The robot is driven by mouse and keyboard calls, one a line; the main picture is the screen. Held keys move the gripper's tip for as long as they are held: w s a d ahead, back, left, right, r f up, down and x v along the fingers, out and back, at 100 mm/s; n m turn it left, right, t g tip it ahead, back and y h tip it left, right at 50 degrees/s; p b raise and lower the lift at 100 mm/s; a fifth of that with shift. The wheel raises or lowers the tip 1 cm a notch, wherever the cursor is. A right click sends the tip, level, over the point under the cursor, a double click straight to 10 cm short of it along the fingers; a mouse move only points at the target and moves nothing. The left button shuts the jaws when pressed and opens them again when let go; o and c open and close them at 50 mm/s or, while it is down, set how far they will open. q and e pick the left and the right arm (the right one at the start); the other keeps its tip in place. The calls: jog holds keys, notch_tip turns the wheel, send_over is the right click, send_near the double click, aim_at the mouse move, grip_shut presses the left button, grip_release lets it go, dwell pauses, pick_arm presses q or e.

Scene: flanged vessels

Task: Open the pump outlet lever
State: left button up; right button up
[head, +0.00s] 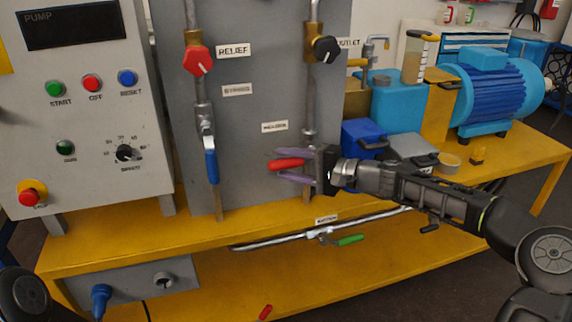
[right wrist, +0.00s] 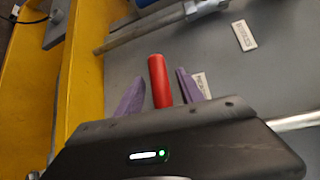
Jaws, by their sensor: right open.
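My right gripper (head: 277,166) is open at the grey panel, with its purple fingers above and below a red lever handle (head: 286,164). In the right wrist view the red handle (right wrist: 160,80) stands between the two fingers (right wrist: 157,84), with a visible gap towards the right finger. The handle's pivot is hidden behind my gripper, on the right-hand vertical pipe (head: 309,105). An OUTLET label (head: 350,43) sits by the black round knob (head: 326,49) above. I cannot tell which valve is the pump outlet. My left gripper is not in view.
A blue lever (head: 211,165) hangs down on the left pipe, below a red knob (head: 199,60). A green lever (head: 350,240) is on the low horizontal pipe. Blue and grey boxes and a blue motor (head: 492,88) stand right on the yellow bench (head: 110,245).

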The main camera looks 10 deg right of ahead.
jog(key=shift+w+a, duration=0.25)
jog(key=shift+a, duration=0.05)
jog(key=shift+c, duration=0.5)
grip_shut()
dwell(0.8)
